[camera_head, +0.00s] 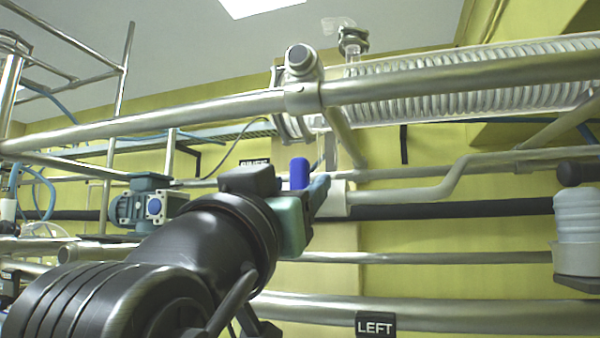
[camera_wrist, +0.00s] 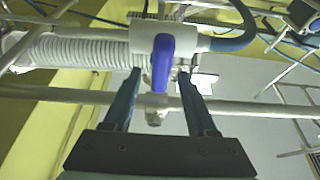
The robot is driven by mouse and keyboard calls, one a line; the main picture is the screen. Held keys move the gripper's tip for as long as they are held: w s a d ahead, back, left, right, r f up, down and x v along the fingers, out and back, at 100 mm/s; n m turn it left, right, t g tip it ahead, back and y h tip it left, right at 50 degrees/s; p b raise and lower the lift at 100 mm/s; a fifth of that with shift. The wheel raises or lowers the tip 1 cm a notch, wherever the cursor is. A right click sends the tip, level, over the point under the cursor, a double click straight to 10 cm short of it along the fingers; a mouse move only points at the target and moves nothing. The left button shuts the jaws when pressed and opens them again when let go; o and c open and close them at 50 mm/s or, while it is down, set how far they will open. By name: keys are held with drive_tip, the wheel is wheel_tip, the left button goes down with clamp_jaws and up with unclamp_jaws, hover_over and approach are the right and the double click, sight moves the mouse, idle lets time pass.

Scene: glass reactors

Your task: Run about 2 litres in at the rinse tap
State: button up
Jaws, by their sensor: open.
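The rinse tap has a blue lever handle (camera_head: 299,172) on a pale valve body (camera_head: 334,198). A partly hidden dark label (camera_head: 255,163), which seems to read RINSE, is beside it. In the wrist view the blue handle (camera_wrist: 162,62) hangs down from the pale body (camera_wrist: 190,40), between the two fingers of my gripper (camera_wrist: 160,75). The fingers are apart, with a gap on both sides of the handle. In the head view my gripper (camera_head: 318,192) is at the tap, and its body hides part of it. Whether a finger touches the handle cannot be told.
A horizontal glass coil condenser (camera_head: 460,82) and a steel rail (camera_head: 430,82) run above the tap. A bent pipe (camera_head: 430,190) leads right from it. A LEFT label (camera_head: 375,324) is on a lower rail. A motor (camera_head: 145,205) is at left, a white bellows (camera_head: 576,215) at right.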

drive_tip(key=shift+p+x, duration=0.45)
drive_tip(key=shift+x, duration=0.75)
drive_tip(key=shift+c, duration=0.3)
clamp_jaws()
